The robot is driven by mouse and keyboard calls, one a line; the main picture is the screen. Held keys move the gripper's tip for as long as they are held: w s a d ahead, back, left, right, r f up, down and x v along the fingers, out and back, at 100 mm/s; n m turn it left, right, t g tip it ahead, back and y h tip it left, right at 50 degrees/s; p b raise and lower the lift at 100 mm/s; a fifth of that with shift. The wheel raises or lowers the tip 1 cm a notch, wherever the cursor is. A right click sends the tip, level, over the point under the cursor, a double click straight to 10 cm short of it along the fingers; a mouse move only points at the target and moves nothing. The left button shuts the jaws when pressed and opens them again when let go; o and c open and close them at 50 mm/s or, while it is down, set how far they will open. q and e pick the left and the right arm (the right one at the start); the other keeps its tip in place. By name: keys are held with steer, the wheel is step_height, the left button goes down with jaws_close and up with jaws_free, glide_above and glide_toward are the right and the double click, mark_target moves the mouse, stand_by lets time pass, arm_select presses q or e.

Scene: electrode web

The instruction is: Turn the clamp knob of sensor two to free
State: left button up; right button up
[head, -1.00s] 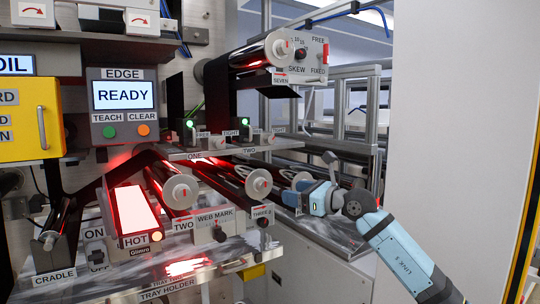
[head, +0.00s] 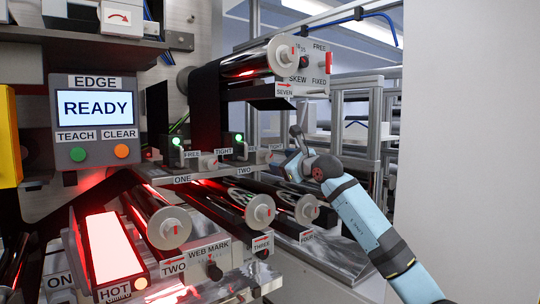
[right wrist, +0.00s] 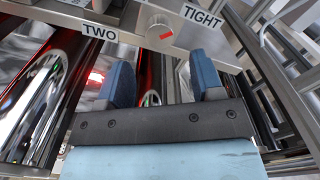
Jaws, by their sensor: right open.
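The clamp knob (right wrist: 160,32) of sensor two is a light grey round knob with a red mark. It sits on a grey rail between the TWO label (right wrist: 93,30) and the TIGHT label (right wrist: 203,17). The mark lies on the knob's right part, on the TIGHT side. My right gripper (right wrist: 163,82) is open and empty, its blue fingers apart just short of the knob. In the head view my right gripper (head: 280,158) is at the rail's right end. Sensor two (head: 237,146) shows a green light. My left gripper is out of view.
Below the rail are rollers with grey end discs (head: 260,210). The SKEW unit (head: 302,68) is above. Sensor one (head: 176,152) is to the left. A metal frame (right wrist: 275,80) runs close on the right. The hot plate (head: 108,250) glows at lower left.

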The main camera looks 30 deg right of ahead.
mark_target(270, 158)
steer(key=w, duration=0.2)
steer(key=w+p, duration=0.1)
steer(key=w, duration=0.1)
steer(key=shift+w+a+r, duration=0.15)
steer(key=shift+w+a, duration=0.05)
steer(key=shift+w, duration=0.9)
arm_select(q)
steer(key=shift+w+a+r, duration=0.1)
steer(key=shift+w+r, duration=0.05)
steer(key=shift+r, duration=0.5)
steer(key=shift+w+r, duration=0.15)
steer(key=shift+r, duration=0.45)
arm_select(e)
steer(key=shift+c, duration=0.3)
steer(key=c, duration=0.9)
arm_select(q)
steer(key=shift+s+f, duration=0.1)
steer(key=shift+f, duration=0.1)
arm_select(e)
steer(key=shift+o, duration=0.2)
